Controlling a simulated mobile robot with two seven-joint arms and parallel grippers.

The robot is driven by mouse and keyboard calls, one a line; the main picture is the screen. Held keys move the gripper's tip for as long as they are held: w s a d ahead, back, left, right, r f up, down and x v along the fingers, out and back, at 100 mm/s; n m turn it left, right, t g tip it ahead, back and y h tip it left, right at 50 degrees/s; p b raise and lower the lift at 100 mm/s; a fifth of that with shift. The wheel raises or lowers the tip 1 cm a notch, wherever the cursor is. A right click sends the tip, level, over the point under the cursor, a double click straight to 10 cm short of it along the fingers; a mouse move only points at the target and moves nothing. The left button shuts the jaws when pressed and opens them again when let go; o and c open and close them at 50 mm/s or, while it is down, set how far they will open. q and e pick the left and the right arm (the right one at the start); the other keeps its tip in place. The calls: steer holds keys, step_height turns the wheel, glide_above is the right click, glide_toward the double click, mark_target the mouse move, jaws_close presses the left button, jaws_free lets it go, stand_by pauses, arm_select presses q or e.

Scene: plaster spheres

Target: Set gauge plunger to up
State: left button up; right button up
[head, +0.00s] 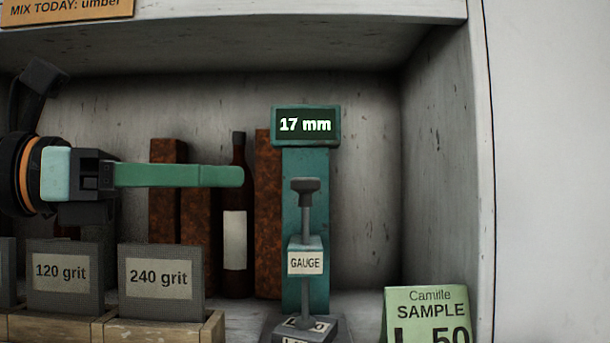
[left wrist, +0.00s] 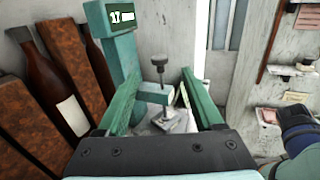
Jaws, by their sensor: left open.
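The gauge (head: 305,220) is a green stand with a display (head: 306,125) reading 17 mm. Its plunger has a dark knob (head: 306,186) on a grey rod, which stands upright through the block labelled GAUGE. The rod runs down to a small labelled block (head: 303,328) at the base; whether it touches is unclear. My left gripper (head: 241,175) is left of the knob in the head view, level and slightly higher. In the left wrist view, the knob (left wrist: 158,61) appears between the open, empty fingers of the left gripper (left wrist: 160,78).
A dark bottle (head: 235,255) and rusty brown blocks (head: 267,220) stand behind and left of the gauge. Boxes of 120 and 240 grit sheets (head: 158,280) are at front left. A green sample card (head: 428,312) stands at right. The shelf's right wall (head: 440,180) bounds the space.

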mark_target(305, 179)
arm_select(q)
steer(key=p+x, duration=0.1)
steer(key=x, duration=0.9)
jaws_close()
stand_by(1.2)
